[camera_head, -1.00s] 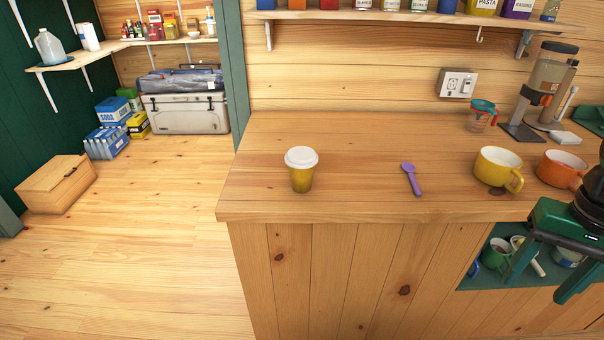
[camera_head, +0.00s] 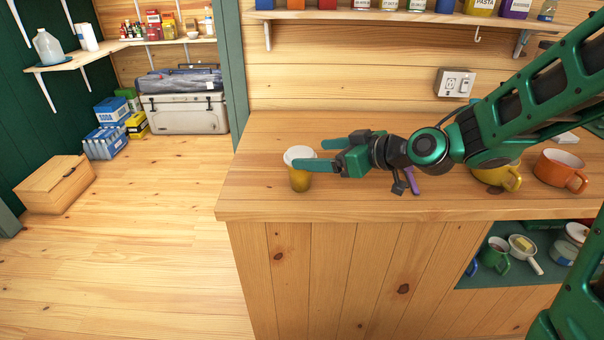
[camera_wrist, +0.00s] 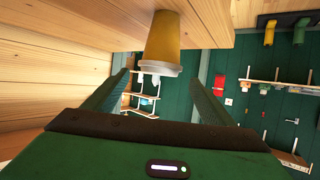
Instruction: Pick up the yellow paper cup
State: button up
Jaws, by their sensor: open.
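The yellow paper cup (camera_head: 300,181) with a white lid stands upright on the wooden counter (camera_head: 260,200), near its left end. My gripper (camera_head: 309,154) reaches in from the right at lid height, its two green fingers open and pointing left. In the head view the near finger covers part of the lid and upper cup. In the wrist view the cup (camera_wrist: 176,40) hangs inverted in the picture, between and just beyond the fingertips (camera_wrist: 158,78). I cannot tell whether either finger touches it.
A purple spoon (camera_head: 412,181) lies partly hidden under my wrist. A yellow mug (camera_head: 490,178), partly covered by my arm, and an orange mug (camera_head: 557,169) stand to the right. The counter left of the cup is clear.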

aim_at(290, 154)
jog(key=x, duration=1)
jog(key=shift+w+f, duration=0.15)
jog(key=shift+f, duration=0.1)
jog(key=c, duration=0.9)
